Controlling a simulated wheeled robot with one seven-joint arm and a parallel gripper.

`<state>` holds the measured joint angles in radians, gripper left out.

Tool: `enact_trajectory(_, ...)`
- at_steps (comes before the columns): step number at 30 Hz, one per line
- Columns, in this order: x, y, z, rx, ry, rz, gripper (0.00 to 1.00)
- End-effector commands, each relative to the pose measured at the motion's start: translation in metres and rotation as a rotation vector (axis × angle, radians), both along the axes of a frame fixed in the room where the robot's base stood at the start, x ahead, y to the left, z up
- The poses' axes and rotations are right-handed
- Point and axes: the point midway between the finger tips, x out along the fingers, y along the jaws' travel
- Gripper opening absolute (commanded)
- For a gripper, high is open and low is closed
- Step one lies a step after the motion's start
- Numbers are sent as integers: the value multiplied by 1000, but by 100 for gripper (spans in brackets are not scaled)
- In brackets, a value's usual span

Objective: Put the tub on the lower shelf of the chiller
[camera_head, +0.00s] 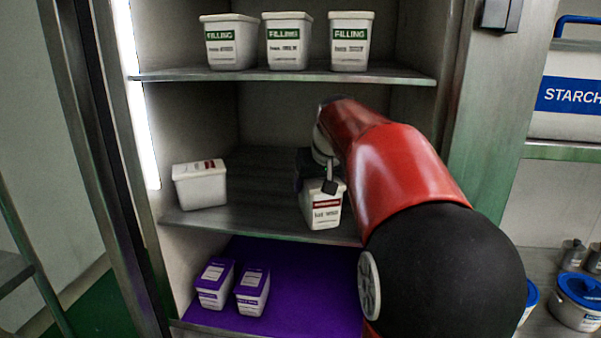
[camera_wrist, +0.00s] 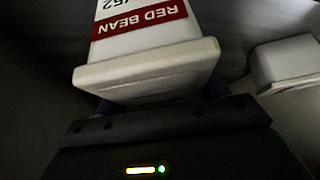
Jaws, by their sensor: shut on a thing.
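My gripper (camera_head: 328,185) is shut on a white tub (camera_head: 321,212) with a red label, at the middle shelf (camera_head: 262,222) of the open chiller. In the wrist view the tub (camera_wrist: 150,62) fills the top centre and its label reads RED BEAN. The tub looks nearly upright, with its base close to the shelf's front edge. I cannot tell whether it touches the shelf. My arm hides the right part of the middle and bottom shelves. The fingertips are mostly hidden in both views.
Another white tub (camera_head: 200,185) stands left on the middle shelf; it also shows in the wrist view (camera_wrist: 284,64). Several FILLING tubs (camera_head: 289,42) stand on the top shelf (camera_head: 285,76). Two purple-labelled tubs (camera_head: 215,283) (camera_head: 252,290) stand on the purple bottom surface (camera_head: 310,285).

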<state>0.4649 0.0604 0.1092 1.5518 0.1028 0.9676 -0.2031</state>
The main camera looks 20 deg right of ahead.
Motion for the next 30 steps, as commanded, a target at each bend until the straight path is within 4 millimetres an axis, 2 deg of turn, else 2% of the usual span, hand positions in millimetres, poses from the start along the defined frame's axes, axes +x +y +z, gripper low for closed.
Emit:
enact_trajectory(3,26,-4,2,0,-3,1,20)
enact_trajectory(6,40,-7,2,-2,-4,2,20)
enact_trajectory(14,54,-10,3,-1,-5,1,20)
enact_trajectory(21,84,-15,3,-2,-4,2,20)
enact_trajectory(24,83,-15,-11,-1,-3,1,20)
enact_trajectory(30,83,-15,-12,-2,-6,0,20)
